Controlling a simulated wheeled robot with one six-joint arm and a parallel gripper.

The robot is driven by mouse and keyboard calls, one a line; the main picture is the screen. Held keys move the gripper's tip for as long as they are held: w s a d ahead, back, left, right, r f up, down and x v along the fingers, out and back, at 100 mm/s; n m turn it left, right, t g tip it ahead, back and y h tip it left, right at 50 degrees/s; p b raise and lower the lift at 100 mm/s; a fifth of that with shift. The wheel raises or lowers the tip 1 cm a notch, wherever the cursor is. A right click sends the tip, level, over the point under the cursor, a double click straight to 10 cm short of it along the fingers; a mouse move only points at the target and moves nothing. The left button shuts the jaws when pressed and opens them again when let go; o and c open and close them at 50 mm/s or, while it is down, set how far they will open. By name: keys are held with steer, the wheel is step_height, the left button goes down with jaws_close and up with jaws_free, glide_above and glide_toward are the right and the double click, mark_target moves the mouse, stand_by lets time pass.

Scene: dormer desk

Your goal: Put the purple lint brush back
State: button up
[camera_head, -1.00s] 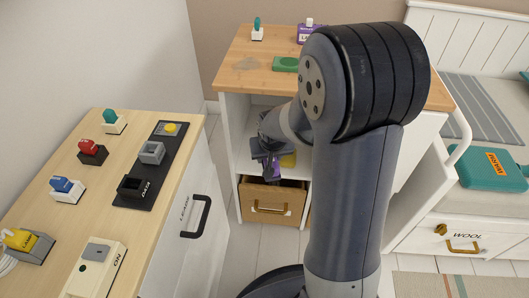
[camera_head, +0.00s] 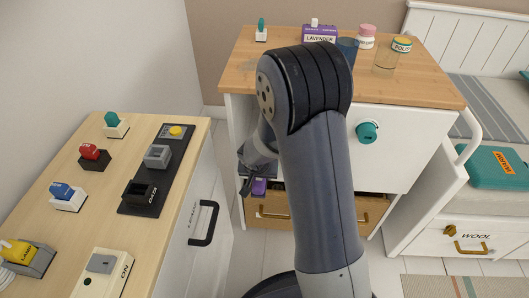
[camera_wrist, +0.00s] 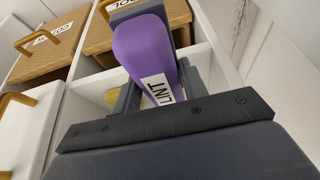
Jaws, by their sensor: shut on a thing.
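The purple lint brush (camera_wrist: 147,50) has a white LINT label and fills the middle of the wrist view. My gripper (camera_wrist: 158,92) is shut on it, with a dark finger on each side. In the head view my gripper (camera_head: 250,178) is low in front of the desk's left side, with the brush (camera_head: 259,187) showing as a small purple patch beside it. My arm hides much of the desk front. Whether the brush touches anything behind it cannot be told.
The wooden drawer (camera_head: 275,212) with brass handles is low in the desk. The wrist view shows wooden drawers (camera_wrist: 58,52), white dividers and a yellow thing (camera_wrist: 111,98) in a compartment. A side table (camera_head: 75,222) with switches stands left. A teal case (camera_head: 497,167) lies right.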

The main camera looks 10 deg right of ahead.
steer(key=w+d, duration=0.1)
steer(key=w, duration=0.3)
steer(key=w+d, duration=0.1)
steer(key=w, duration=0.3)
steer(key=w+d, duration=0.2)
steer(key=w, duration=0.2)
steer(key=shift+w+d+f, duration=0.15)
steer(key=shift+w+d, duration=0.05)
steer(key=shift+w, duration=0.3)
steer(key=shift+f+b, duration=0.9)
steer(key=shift+f, duration=0.7)
steer(key=shift+f, duration=0.25)
steer(key=o, duration=1.1)
steer(key=shift+r, duration=0.1)
steer(key=shift+r, duration=0.1)
